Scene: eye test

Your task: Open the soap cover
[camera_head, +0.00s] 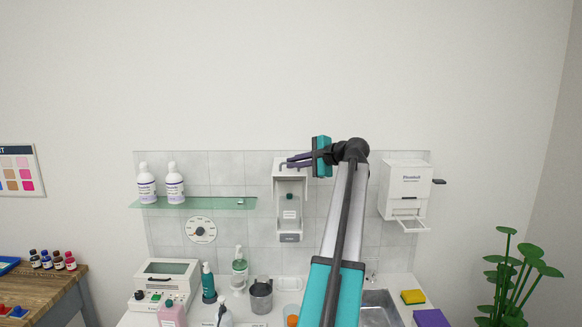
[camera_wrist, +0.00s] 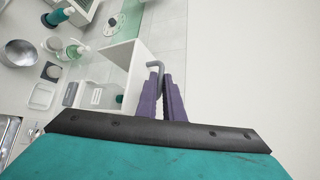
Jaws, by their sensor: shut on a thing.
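The soap dispenser (camera_head: 276,205) is a tall white box on the tiled wall. The dispenser also shows in the wrist view (camera_wrist: 118,58), left of my fingers. A grey bent handle (camera_wrist: 155,66) sticks out by its edge. My gripper (camera_head: 288,162), with purple fingers, is at the dispenser's top. In the wrist view my gripper (camera_wrist: 161,82) is shut on the handle; the fingers hide part of it.
A glass shelf (camera_head: 215,204) with white bottles is left of the dispenser. A second white dispenser (camera_head: 405,180) with a lever hangs at right. Below are a counter with a pump bottle (camera_head: 239,270), a metal cup (camera_head: 261,297) and a sink (camera_head: 380,308). The wall above is clear.

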